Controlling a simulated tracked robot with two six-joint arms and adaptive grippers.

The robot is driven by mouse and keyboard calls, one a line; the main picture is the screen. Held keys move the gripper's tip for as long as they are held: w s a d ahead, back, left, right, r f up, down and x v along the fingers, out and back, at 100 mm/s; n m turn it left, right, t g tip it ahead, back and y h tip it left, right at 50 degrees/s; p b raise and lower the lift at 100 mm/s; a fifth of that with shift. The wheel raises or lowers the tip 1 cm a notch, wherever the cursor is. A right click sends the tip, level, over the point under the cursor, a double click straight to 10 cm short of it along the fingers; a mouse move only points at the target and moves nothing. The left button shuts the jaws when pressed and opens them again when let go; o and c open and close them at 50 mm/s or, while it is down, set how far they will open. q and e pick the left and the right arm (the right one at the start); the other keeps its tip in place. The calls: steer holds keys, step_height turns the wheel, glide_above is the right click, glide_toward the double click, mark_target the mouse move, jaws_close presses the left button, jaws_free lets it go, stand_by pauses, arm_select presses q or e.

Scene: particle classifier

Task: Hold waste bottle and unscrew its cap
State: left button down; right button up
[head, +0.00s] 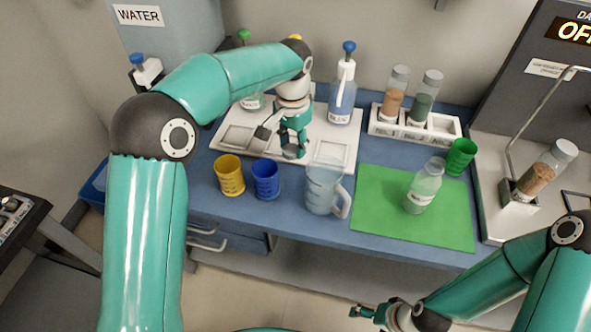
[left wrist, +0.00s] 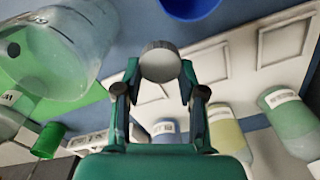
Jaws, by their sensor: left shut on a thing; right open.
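A clear bottle (head: 423,187) with green contents stands on the green mat (head: 375,215), apart from both grippers. Its label is too small to read, so I cannot confirm it is the waste bottle, nor tell whether a cap is on it. My left gripper (head: 292,152) points down over the white tray (head: 335,158) and is shut on a grey round cap-like piece. That grey piece (left wrist: 160,62) shows between the fingertips in the left wrist view. My right gripper (head: 376,313) is open and empty at the bottom, low in front of the bench.
A yellow cup (head: 229,175), a blue cup (head: 265,179) and a clear jug (head: 324,189) stand along the front of the blue bench. A green cup (head: 461,157) stands by the mat's back right corner. A white rack (head: 392,131) with two jars and a blue-topped bottle (head: 342,95) stand behind.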

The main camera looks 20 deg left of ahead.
mark_target(293, 177)
arm_select(q)
step_height(293, 177, down, 9)
steer(key=shift+s+f, duration=0.1)
steer(key=shift+f, duration=0.35)
steer(key=shift+f, duration=0.15)
steer(key=c, duration=0.7)
jaws_free()
